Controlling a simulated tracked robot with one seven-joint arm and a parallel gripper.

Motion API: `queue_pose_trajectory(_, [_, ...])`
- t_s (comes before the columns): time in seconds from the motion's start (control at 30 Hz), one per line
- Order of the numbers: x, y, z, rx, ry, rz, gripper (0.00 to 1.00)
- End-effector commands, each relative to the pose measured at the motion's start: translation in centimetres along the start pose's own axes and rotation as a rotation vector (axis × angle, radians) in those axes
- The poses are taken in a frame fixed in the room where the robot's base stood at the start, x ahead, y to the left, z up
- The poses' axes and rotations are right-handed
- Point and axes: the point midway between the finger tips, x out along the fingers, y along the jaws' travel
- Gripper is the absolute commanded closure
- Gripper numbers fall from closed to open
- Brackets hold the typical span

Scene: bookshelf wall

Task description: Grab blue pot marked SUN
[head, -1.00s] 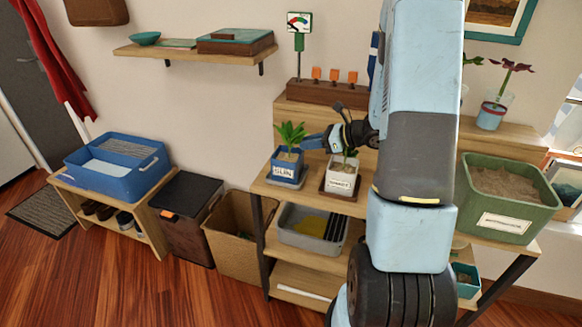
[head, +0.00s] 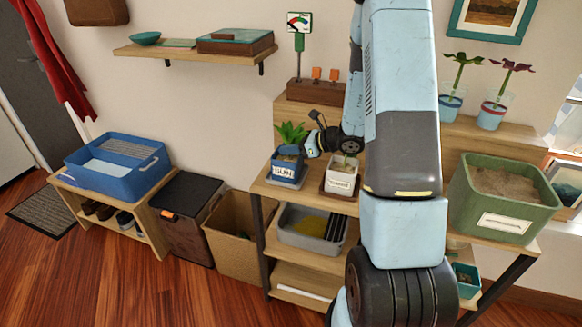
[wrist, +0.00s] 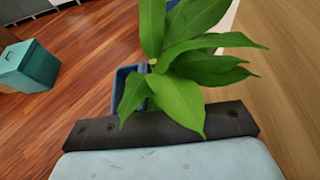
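The blue pot (head: 287,172) with a leafy green plant and a white label stands on a saucer at the left end of the shelf's upper board. Its label is small and blurred now. My gripper (head: 291,151) is at the pot's upper rim, just below the leaves, reaching in from the right. In the wrist view the blue pot (wrist: 124,92) shows partly behind the leaves, beyond the dark bar of my gripper (wrist: 160,126). The fingertips cannot be made out, so neither opening nor contact is clear.
A white labelled pot (head: 341,176) stands close on the right, under my wrist. A green sand-filled tub (head: 500,221) is farther right. A brown seed-holder block (head: 305,91) stands behind. A cardboard bin (head: 232,237) and blue tray (head: 116,180) are left.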

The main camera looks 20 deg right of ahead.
Motion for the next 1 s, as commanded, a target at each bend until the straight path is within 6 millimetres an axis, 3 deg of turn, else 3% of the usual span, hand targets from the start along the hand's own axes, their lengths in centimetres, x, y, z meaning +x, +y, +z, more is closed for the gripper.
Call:
queue_pose_trajectory(0.07, [0.01,0.03,-0.02,0.000,0.001,0.001,0.81])
queue_pose_trajectory(0.27, [0.00,0.05,-0.03,0.001,0.001,0.001,1.00])
queue_pose_trajectory(1.0, [0.00,0.07,-0.02,0.000,0.001,0.001,1.00])
